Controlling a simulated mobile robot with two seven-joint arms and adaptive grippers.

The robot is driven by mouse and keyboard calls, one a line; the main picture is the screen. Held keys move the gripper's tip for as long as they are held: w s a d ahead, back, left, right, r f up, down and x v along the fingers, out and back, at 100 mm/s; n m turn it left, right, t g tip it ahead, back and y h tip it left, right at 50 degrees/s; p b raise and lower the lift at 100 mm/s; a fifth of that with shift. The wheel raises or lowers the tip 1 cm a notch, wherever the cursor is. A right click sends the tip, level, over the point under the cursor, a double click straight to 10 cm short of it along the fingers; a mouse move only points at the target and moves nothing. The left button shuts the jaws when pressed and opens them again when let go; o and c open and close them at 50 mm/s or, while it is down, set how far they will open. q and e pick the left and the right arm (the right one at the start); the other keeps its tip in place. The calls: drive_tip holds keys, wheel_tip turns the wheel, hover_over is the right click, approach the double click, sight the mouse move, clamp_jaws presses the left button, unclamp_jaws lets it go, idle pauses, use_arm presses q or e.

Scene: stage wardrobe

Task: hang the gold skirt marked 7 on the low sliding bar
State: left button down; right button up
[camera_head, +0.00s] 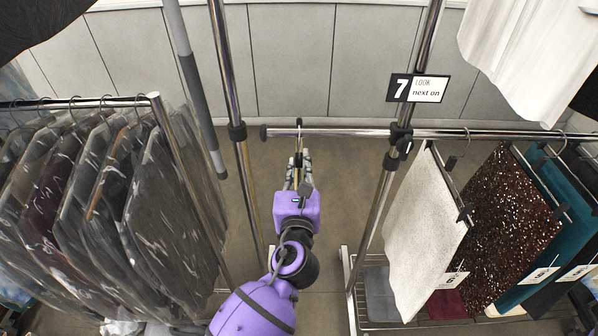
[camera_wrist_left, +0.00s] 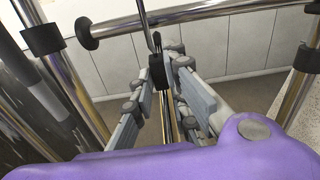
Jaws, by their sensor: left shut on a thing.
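My left gripper (camera_head: 298,160) is shut on a hanger with a black clip (camera_wrist_left: 160,76), just below the left end of the low sliding bar (camera_head: 345,133). The hanger's metal hook (camera_head: 299,124) overlaps the bar in the head view. In the left wrist view the hook (camera_wrist_left: 144,22) crosses the bar (camera_wrist_left: 190,14); I cannot tell whether it rests on it. A thin brownish-gold strip (camera_wrist_left: 171,125) shows between the fingers, probably the gold skirt nearly edge-on; most of it is hidden. The 7 sign (camera_head: 418,88) reads "LOOK next on". My right gripper is not in view.
Right of an upright post (camera_head: 398,150) hang a whitish skirt (camera_head: 422,230), a brown sequined skirt (camera_head: 508,225) and a teal garment (camera_head: 555,220). Bagged garments (camera_head: 165,215) hang on a rack at left. The bar's left stretch is otherwise clear.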

use_arm(q)
drive_tip(key=shift+w+r, duration=0.15)
drive_tip(key=shift+w, duration=2.55)
drive_tip(key=shift+p, duration=0.35)
drive_tip(key=shift+w, duration=0.1)
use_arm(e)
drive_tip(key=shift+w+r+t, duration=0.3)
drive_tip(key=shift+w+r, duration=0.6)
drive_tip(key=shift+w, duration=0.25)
use_arm(q)
drive_tip(key=shift+f, duration=0.45)
drive_tip(key=shift+f+b, duration=0.35)
drive_tip(key=shift+f, duration=0.2)
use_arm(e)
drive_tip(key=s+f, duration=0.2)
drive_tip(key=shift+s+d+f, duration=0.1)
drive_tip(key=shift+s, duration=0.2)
